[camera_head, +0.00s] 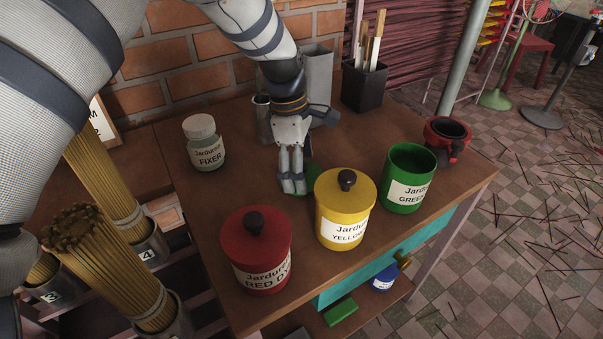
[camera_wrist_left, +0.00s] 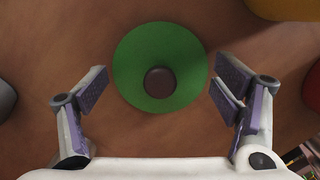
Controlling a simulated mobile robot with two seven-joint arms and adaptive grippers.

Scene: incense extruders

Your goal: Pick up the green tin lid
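The green tin lid (camera_wrist_left: 135,62) is a round green disc with a dark brown knob, lying knob up on the brown table. In the head view only a small green part of the lid (camera_head: 313,173) shows, between my gripper and the yellow tin. The green tin (camera_head: 404,180) stands open, without a lid, to the right. My left gripper (camera_head: 292,188) points down over the table at the lid. In the left wrist view its fingers (camera_wrist_left: 158,92) are spread wide on either side of the lid, with nothing between the pads. My right gripper is not in view.
The lidded yellow tin (camera_head: 342,212) stands close right of my gripper, and the lidded red tin (camera_head: 257,255) is nearer the front. A fixer jar (camera_head: 204,148) stands left. A black brush holder (camera_head: 364,86) and metal containers are behind. A red-and-black cup (camera_head: 447,138) sits at the right corner.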

